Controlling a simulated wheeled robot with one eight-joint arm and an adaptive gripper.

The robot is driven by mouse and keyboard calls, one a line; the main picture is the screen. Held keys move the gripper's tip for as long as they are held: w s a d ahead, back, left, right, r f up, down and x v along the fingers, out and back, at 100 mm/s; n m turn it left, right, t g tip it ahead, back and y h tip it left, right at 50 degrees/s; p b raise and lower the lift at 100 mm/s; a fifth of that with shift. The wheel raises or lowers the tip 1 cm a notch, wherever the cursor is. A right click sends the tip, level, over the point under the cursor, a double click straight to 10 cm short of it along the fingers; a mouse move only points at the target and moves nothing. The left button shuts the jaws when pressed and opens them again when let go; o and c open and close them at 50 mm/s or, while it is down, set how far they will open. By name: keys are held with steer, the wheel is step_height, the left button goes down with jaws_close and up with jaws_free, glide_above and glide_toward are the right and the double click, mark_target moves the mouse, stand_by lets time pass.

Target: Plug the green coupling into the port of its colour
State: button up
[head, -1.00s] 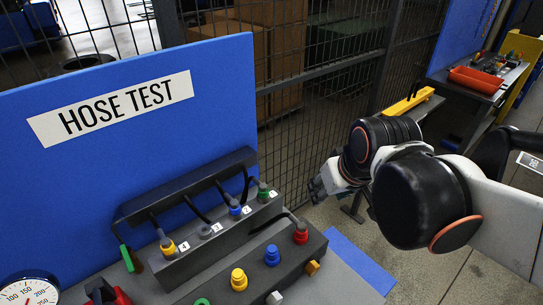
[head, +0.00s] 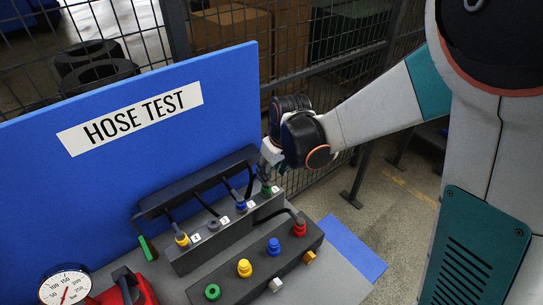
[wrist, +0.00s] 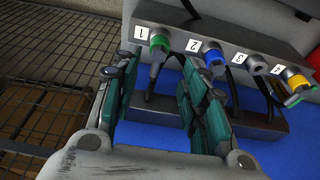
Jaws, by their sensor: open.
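The green coupling (head: 266,188) stands at the right end of the raised grey rack (head: 230,226) in the head view, with a dark hose on it. In the wrist view the green coupling (wrist: 159,42) is beside label 1, just beyond the fingertips and roughly between their lines. My gripper (wrist: 156,78) is open and empty; in the head view my gripper (head: 268,158) is close above the green coupling, its fingers partly hidden. A green ring-shaped port (head: 212,292) with a dark centre is at the near left of the lower front block (head: 262,262).
A blue coupling (head: 241,206), a grey fitting (head: 213,224) and a yellow coupling (head: 181,239) share the rack. Yellow (head: 245,268), blue (head: 273,245) and red (head: 299,230) fittings are on the front block. A blue panel (head: 180,80) stands behind; wire mesh fencing lies beyond.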

mark_target(263, 185)
steer(key=shift+b+x, duration=3.6)
steer(key=shift+x, duration=1.4)
steer(key=shift+c, duration=0.2)
jaws_close()
